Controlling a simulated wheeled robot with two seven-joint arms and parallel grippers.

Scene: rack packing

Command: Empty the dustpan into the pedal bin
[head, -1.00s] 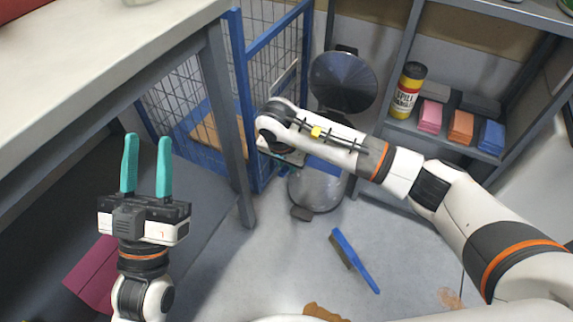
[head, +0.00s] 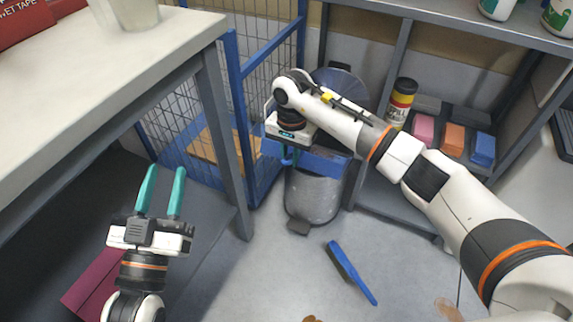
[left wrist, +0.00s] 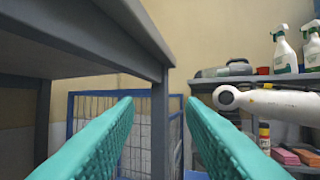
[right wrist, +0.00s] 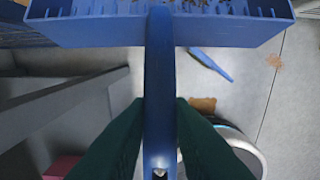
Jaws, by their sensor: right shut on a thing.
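The blue dustpan (head: 325,163) is held over the mouth of the grey pedal bin (head: 314,197). The bin's dark round lid (head: 340,82) stands open behind my right arm. My right gripper (head: 289,156) is shut on the dustpan's handle, which runs down the middle of the right wrist view (right wrist: 160,70). In that view the pan (right wrist: 100,32) is at the top edge, with dark specks of debris in it. The bin's opening is mostly hidden by the pan and arm. My left gripper (head: 160,192) is open and empty, left of the bin, away from it.
A blue brush (head: 351,272) lies on the floor in front of the bin. A blue wire cage (head: 270,100) and a table leg (head: 226,150) stand left of the bin. A shelf (head: 400,200) with a yellow can (head: 401,103) and coloured packs stands right.

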